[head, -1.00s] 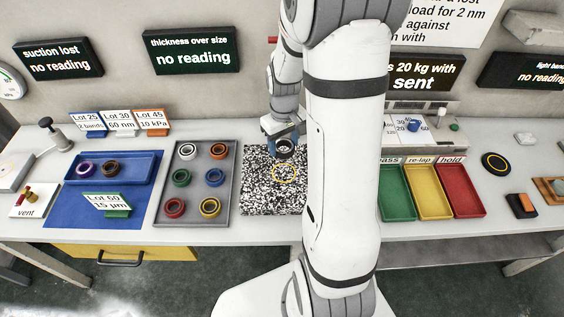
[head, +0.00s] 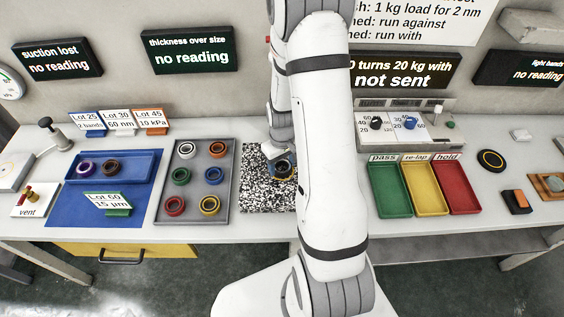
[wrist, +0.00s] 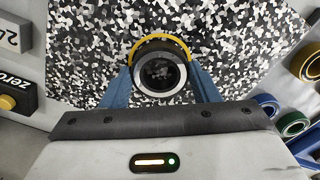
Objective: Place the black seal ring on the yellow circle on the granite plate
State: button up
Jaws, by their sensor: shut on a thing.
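The black seal ring (wrist: 159,92) is held between the two blue fingers of my gripper (wrist: 160,85) in the wrist view. In the head view the ring (head: 284,169) is small and partly covered by my gripper (head: 282,163). The yellow circle (wrist: 160,38) is marked on the speckled granite plate (wrist: 235,50). Its upper arc shows just beyond the ring in the wrist view; the rest is hidden by the ring and gripper. The ring overlaps the circle but looks slightly off towards my gripper. I cannot tell whether it touches the plate.
A grey tray (head: 191,208) with several coloured rings stands left of the plate. A blue tray (head: 130,160) with two rings lies farther left. Green (head: 391,203), yellow (head: 426,203) and red (head: 461,202) trays stand to the right. My arm hides part of the bench.

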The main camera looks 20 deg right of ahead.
jog(key=shift+f, duration=0.15)
jog(key=o, duration=1)
notch_tip(320, 180, up, 11)
jog(key=b, duration=0.2)
jog(key=s+a+r+t, duration=0.1)
jog(key=s+a+r, duration=0.2)
jog(key=s+r, duration=0.2)
jog(key=s+a+r+m+t, duration=0.1)
jog(key=s+a+r, duration=0.2)
jog(key=s+r, duration=0.2)
jog(key=s+a+r+t, duration=0.1)
jog(key=s+a+r, duration=0.2)
jog(key=s+r, duration=0.2)
jog(key=shift+s+r+m, duration=0.2)
jog(key=shift+s+m, duration=0.05)
jog(key=shift+m, duration=0.15)
